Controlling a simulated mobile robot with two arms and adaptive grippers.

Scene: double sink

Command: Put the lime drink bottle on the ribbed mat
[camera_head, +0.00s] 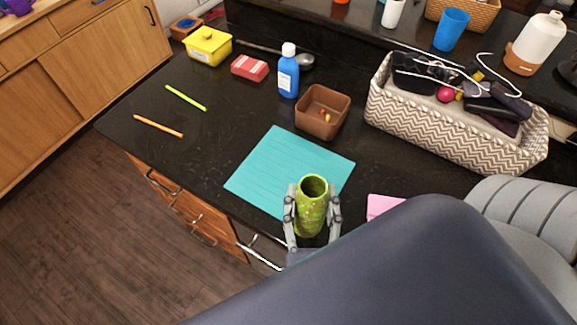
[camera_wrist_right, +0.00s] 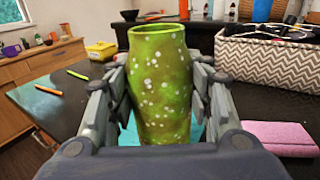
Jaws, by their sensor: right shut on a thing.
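The lime drink bottle (camera_head: 312,208) is a green, open-topped vessel with pale speckles, and it stands about upright. My right gripper (camera_head: 312,215) is shut on it, with one finger on each side. It fills the middle of the right wrist view (camera_wrist_right: 160,85), between the gripper's fingers (camera_wrist_right: 160,105). The ribbed mat (camera_head: 275,170) is a flat teal square on the dark counter. In the head view the bottle overlaps the mat's near corner; I cannot tell whether its base touches anything. My left gripper is not in view.
A brown square bowl (camera_head: 322,112) and a blue bottle (camera_head: 288,72) stand behind the mat. A patterned basket (camera_head: 450,125) is at the right. A pink item (camera_head: 383,205) lies right of the bottle. The counter left of the mat is mostly clear.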

